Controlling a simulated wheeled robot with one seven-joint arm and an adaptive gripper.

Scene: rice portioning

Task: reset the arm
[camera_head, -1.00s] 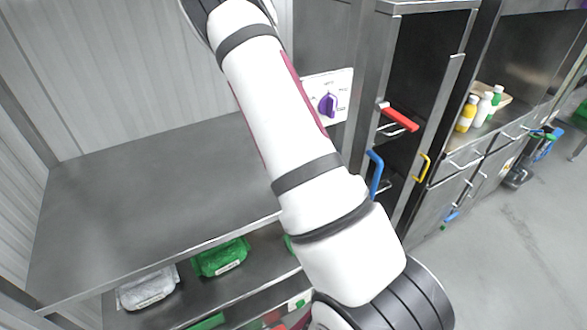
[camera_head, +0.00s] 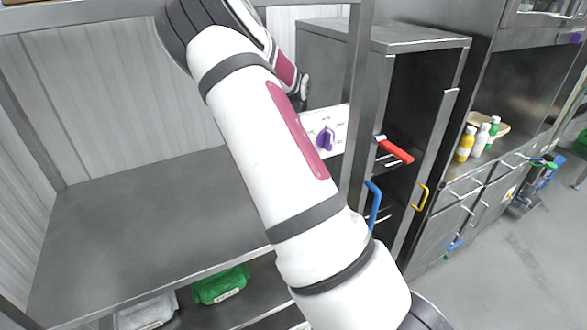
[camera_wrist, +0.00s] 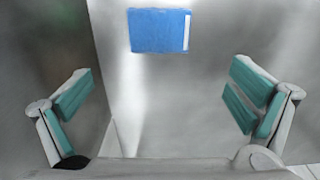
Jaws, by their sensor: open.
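My gripper (camera_wrist: 160,108) shows in the wrist view with its two teal-padded fingers spread wide apart. Nothing is between them. Beyond it is a grey metal surface with a blue rectangle (camera_wrist: 158,31) on it, apart from the fingers. In the head view my white arm rises from the lower right to the upper left and bends back at the top. My gripper is not visible in that view.
A steel shelf (camera_head: 130,215) stands left of my arm, with green (camera_head: 220,285) and white (camera_head: 147,311) packages below. To the right are a cabinet with a purple knob (camera_head: 326,139), red (camera_head: 395,151), blue (camera_head: 373,207) and yellow (camera_head: 421,196) handles, and a counter with bottles (camera_head: 465,144).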

